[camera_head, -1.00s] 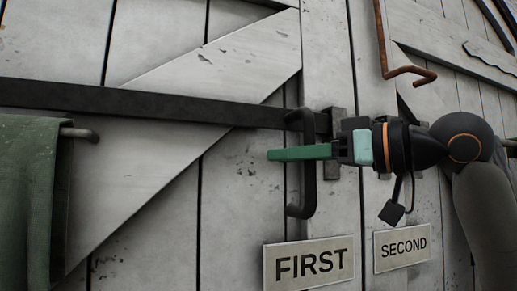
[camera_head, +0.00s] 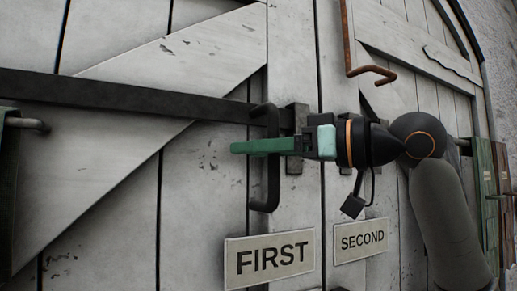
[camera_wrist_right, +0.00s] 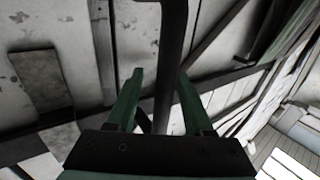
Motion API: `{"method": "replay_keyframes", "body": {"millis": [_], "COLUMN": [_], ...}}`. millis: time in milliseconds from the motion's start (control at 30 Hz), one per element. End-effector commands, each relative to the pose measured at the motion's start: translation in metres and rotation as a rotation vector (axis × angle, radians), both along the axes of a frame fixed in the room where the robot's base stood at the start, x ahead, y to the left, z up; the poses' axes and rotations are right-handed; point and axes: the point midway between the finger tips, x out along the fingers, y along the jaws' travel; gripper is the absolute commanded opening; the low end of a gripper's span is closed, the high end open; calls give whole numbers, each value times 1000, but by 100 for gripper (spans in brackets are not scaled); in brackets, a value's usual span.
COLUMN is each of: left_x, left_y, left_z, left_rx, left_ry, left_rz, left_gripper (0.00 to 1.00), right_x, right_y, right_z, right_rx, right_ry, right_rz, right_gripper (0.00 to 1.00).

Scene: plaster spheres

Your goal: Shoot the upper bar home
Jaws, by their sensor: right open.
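A rusty upper bar (camera_head: 347,35) runs vertically down the right door leaf and ends in a bent handle (camera_head: 372,71). A black pull handle (camera_head: 273,180) stands on the left leaf, at the end of a dark horizontal strap (camera_head: 130,97). My right gripper (camera_head: 240,147) is at the pull handle, below and left of the rusty bar's bend. In the right wrist view its green fingers (camera_wrist_right: 160,75) are open, with a dark upright bar (camera_wrist_right: 171,50) passing between them. Whether they touch it, I cannot tell. My left gripper is out of view.
A FIRST sign (camera_head: 270,259) and a SECOND sign (camera_head: 362,240) are on the door below my right gripper. A grey peg (camera_head: 27,124) sticks out at far left. Green and brown panels (camera_head: 486,190) stand at far right, beyond my arm.

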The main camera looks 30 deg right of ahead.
Motion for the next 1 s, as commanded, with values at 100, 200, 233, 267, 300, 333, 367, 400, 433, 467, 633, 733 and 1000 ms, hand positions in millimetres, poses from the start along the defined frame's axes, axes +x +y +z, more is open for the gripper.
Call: {"method": "replay_keyframes", "body": {"millis": [100, 200, 233, 267, 300, 333, 367, 400, 433, 467, 633, 733, 1000], "left_x": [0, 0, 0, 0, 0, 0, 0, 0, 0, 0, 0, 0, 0], "left_y": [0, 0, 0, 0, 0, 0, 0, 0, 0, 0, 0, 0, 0], "left_z": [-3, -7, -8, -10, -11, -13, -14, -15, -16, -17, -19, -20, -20], "left_rx": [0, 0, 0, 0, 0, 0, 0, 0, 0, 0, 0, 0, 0], "left_ry": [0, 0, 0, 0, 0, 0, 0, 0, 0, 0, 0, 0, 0], "left_rz": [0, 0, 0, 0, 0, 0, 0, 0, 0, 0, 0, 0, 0], "left_gripper": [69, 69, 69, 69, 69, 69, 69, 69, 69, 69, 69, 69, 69], "right_x": [-7, -21, -26, -31, -39, -45, -50, -58, -63, -68, -91, -99, -104], "right_y": [-5, -14, -17, -21, -26, -30, -34, -39, -42, -46, -61, -67, -69], "right_z": [-1, -1, -1, -1, -1, -2, -1, -1, -1, -1, 0, 0, 0], "right_rx": [1, 1, 1, 1, 1, 1, 1, 2, 1, 2, 2, 1, 1], "right_ry": [-1, -4, -4, -4, -4, -4, -4, -5, -4, -5, -2, -2, -1], "right_rz": [-1, -2, -2, -2, -3, -2, -3, -3, -3, -3, -2, -3, -1], "right_gripper": [52, 52, 52, 52, 52, 52, 52, 52, 52, 52, 52, 52, 52]}}
